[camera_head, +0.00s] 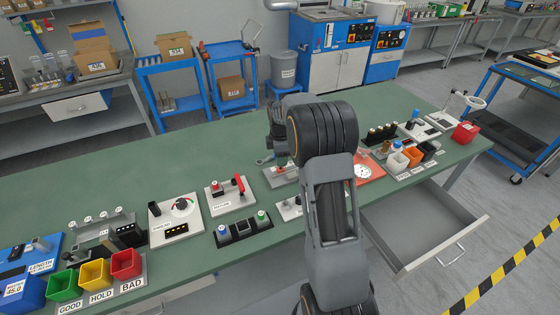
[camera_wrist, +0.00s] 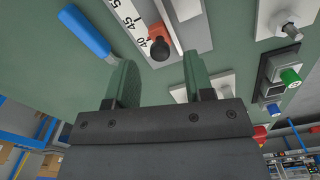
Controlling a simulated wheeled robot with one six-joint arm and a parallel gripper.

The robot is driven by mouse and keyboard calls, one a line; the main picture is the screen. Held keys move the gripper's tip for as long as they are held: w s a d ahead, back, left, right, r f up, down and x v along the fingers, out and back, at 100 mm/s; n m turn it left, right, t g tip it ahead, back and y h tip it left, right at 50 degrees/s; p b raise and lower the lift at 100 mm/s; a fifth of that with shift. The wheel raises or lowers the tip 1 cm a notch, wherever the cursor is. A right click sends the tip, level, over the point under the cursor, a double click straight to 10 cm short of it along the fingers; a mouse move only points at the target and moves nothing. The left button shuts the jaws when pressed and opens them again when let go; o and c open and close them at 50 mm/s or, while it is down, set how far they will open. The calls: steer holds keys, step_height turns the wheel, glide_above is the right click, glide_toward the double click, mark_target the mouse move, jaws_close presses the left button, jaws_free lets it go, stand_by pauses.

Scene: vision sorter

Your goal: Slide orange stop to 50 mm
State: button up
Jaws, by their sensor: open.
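The orange stop (camera_wrist: 157,33) with its black knob (camera_wrist: 160,48) sits on a grey slide fixture at the top middle of the wrist view. In the head view the fixture's grey plate (camera_head: 278,177) shows partly behind my arm, and the stop and fingertips are hidden.
A blue-handled tool (camera_wrist: 85,30) lies left of the fixture. To the right are a plate with a metal post (camera_wrist: 290,30) and a green and blue button box (camera_wrist: 285,78). The green bench (camera_head: 110,180) is clear at its back left. An open drawer (camera_head: 430,225) juts out front right.

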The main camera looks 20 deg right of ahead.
steer(key=shift+f, duration=1.15)
jaws_close()
